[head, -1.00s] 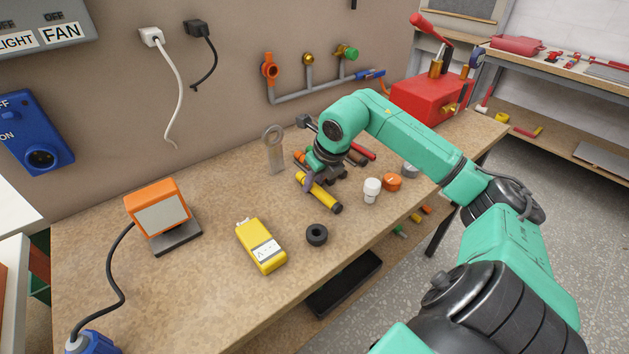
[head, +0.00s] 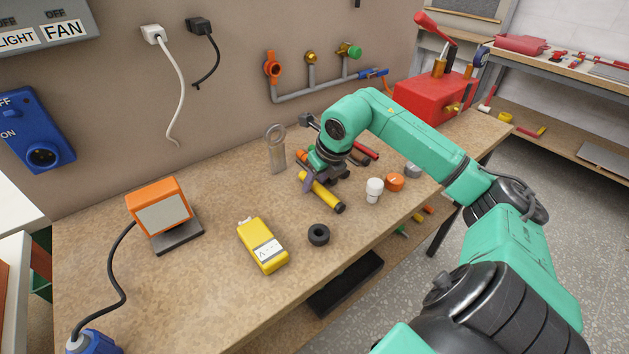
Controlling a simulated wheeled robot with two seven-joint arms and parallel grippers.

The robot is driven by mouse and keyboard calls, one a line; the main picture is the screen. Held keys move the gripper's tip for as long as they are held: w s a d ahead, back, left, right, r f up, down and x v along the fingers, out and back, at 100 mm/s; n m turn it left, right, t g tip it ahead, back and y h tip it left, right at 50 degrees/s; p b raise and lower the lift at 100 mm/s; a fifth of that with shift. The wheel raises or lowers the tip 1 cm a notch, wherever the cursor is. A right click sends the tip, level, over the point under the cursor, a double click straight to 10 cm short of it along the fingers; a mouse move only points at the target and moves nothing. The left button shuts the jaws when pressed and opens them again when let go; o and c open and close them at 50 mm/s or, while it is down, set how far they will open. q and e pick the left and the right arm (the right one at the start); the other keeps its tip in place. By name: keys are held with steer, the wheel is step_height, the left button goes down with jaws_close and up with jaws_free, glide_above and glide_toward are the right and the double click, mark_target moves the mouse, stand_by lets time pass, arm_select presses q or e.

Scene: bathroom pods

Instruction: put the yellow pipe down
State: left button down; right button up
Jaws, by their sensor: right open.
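The yellow pipe (head: 324,194) has a dark end and lies on the wooden bench, just in front of my right gripper. My right gripper (head: 312,184) is low over the bench at the pipe's far-left end. It is open, with a finger beside the pipe; whether it touches the pipe cannot be told. Part of the pipe's far end is hidden by the gripper. My left gripper is not in view.
White (head: 374,189) and orange (head: 395,182) caps stand right of the pipe. A black ring (head: 319,234) and a yellow meter (head: 262,246) lie nearer. An orange lamp (head: 160,210) stands left. The bench (head: 215,290) is clear at front left.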

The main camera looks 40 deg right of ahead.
mark_target(329, 195)
steer(key=v, duration=1.2)
steer(key=shift+b, duration=0.45)
